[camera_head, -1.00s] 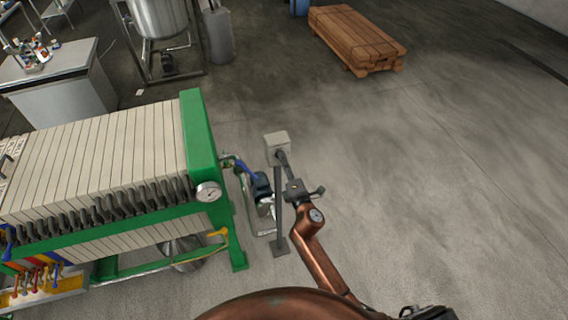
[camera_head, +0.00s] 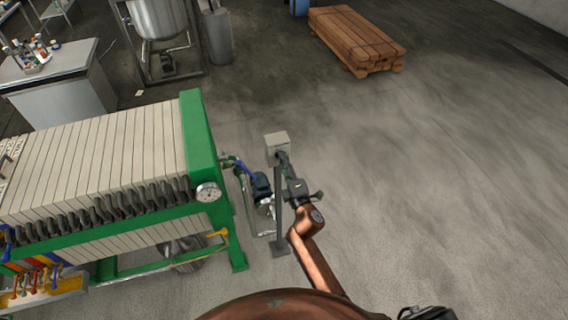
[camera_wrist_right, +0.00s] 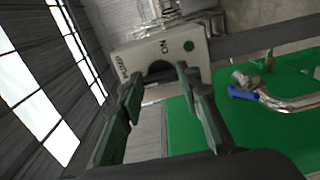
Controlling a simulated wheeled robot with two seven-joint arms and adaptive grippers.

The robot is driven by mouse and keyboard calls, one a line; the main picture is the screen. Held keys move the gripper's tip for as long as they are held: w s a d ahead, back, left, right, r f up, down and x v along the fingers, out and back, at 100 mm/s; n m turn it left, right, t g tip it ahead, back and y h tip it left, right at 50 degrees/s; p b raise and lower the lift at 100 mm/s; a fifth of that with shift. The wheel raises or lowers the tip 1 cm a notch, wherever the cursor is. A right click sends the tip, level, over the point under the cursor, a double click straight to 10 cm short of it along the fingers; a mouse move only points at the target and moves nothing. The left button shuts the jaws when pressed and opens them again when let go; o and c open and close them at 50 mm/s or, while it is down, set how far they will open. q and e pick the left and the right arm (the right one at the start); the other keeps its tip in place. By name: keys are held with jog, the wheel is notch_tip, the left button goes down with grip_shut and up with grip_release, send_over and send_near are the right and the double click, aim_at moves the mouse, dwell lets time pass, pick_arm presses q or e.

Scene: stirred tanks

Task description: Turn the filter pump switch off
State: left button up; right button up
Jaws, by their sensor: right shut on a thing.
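The filter pump switch is a small pale grey box (camera_head: 277,143) on a thin post beside the green filter press. In the right wrist view the switch box (camera_wrist_right: 188,48) shows an "ON" mark and lettering along its edge. A dark knob (camera_wrist_right: 160,70) sits on its face, partly hidden by the fingers. My right gripper (camera_head: 283,160) is at the box front, its fingertips (camera_wrist_right: 156,80) on either side of the knob and shut on it. The knob's exact setting is hard to read. My left gripper is not in view.
The green-framed filter press (camera_head: 202,140) stands close on the left, with a gauge (camera_head: 208,192) on its end. A wooden stack (camera_head: 355,38) stands far back. The floor to the right is clear.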

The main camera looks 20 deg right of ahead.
jog(key=o, duration=1.2)
jog(key=shift+c, duration=0.2)
jog(key=s, duration=1.2)
jog(key=shift+d, duration=0.2)
